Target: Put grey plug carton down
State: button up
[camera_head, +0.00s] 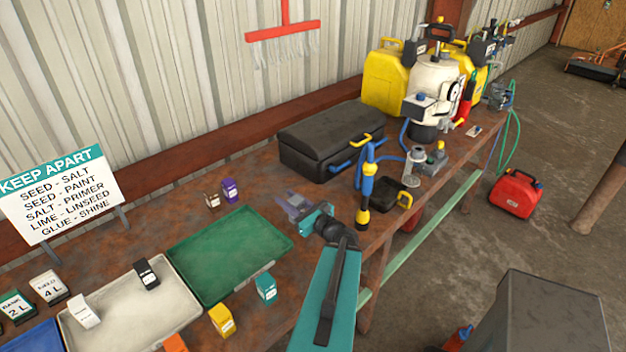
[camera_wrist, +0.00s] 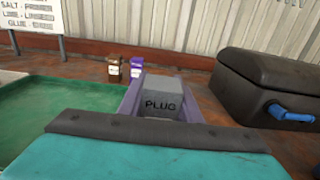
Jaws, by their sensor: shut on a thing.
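The grey plug carton (camera_wrist: 161,88), marked PLUG, sits between the purple fingers of my gripper (camera_wrist: 163,105) in the wrist view. My gripper is shut on it. In the head view my gripper (camera_head: 291,205) is over the workbench (camera_head: 335,215), between the green tray (camera_head: 230,256) and the black case (camera_head: 325,140). The carton is small there and hard to make out. I cannot tell whether its underside touches the bench, as the gripper hides it in the wrist view.
A purple carton (camera_head: 230,190) and a brown carton (camera_head: 212,201) stand behind the green tray. A teal carton (camera_head: 266,288) and a yellow carton (camera_head: 222,320) stand before it. A blue-and-yellow tool (camera_head: 366,185) stands right of my gripper. Bare bench lies around the gripper.

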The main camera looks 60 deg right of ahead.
jog(key=shift+d+f+b, duration=0.1)
jog(key=shift+f+b, duration=0.05)
jog(key=shift+b, duration=0.3)
jog(key=b, duration=0.3)
jog(key=shift+w+d+f, duration=0.15)
jog(key=shift+w+d, duration=0.15)
jog(key=shift+d, duration=0.1)
jog(key=w+d+b, duration=0.1)
jog(key=b, duration=0.3)
jog(key=shift+d+b, duration=0.1)
jog(key=shift+b, duration=0.3)
jog(key=b, duration=0.2)
jog(key=w+d+b, duration=0.1)
jog(key=b, duration=0.2)
jog(key=shift+d+f, duration=0.15)
jog(key=shift+d, duration=0.1)
jog(key=shift+w+d+b, duration=0.2)
jog(key=shift+d+b, duration=0.1)
jog(key=shift+b, duration=0.85)
jog(key=w+d+p, duration=0.2)
jog(key=w+d, duration=0.4)
jog(key=d, duration=0.2)
jog(key=shift+d+f, duration=0.3)
jog(key=shift+d, duration=0.1)
